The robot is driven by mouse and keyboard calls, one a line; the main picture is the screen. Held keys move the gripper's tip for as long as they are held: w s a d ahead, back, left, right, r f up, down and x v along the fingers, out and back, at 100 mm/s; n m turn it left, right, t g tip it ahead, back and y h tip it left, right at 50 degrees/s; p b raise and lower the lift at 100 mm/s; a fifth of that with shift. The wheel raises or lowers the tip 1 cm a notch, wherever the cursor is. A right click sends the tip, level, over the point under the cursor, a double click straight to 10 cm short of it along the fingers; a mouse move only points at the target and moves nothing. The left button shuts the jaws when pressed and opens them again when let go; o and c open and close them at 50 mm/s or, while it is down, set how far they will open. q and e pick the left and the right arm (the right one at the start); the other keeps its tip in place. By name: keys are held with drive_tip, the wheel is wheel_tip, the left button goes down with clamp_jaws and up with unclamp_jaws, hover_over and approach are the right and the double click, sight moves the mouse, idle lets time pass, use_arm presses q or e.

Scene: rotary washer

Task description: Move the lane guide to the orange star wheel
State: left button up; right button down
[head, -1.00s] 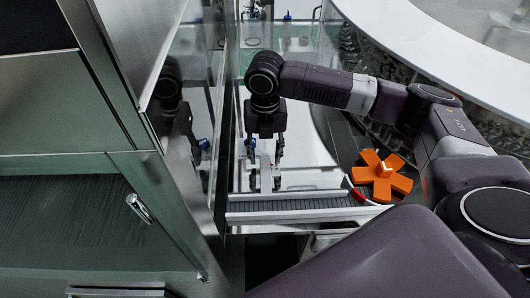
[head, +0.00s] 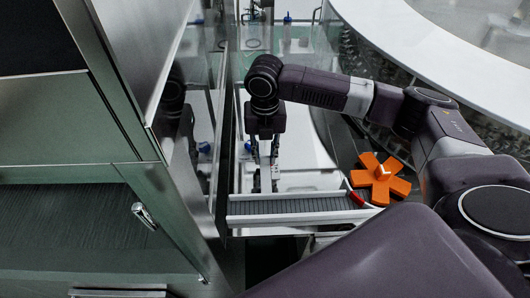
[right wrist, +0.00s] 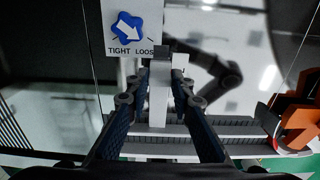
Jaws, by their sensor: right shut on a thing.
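The orange star wheel (head: 380,178) lies flat at the right end of the conveyor in the head view; part of it shows at the right edge of the right wrist view (right wrist: 300,122). My right gripper (head: 267,182) points down at the conveyor's far side, left of the star wheel. It is shut on a pale grey upright piece (right wrist: 158,102), which looks like the lane guide. In the right wrist view, the two dark fingers (right wrist: 160,95) flank this piece. The fingers hide part of it. My left gripper is not in view.
A grey conveyor (head: 290,207) with light rails runs to the star wheel, with a red piece (head: 357,199) at its right end. A blue knob (right wrist: 129,26) sits on a TIGHT/LOOSE plate. A steel cabinet (head: 80,120) stands left; a round white-rimmed machine (head: 430,50) stands behind right.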

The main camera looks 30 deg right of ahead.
drive_tip(key=shift+w+d, duration=0.2)
drive_tip(key=shift+w, duration=0.2)
drive_tip(key=c, duration=2.1)
unclamp_jaws()
drive_tip(key=shift+r, duration=0.15)
drive_tip(key=o, duration=0.4)
wheel_tip(320, 180, up, 12)
drive_tip(key=shift+f, duration=0.1)
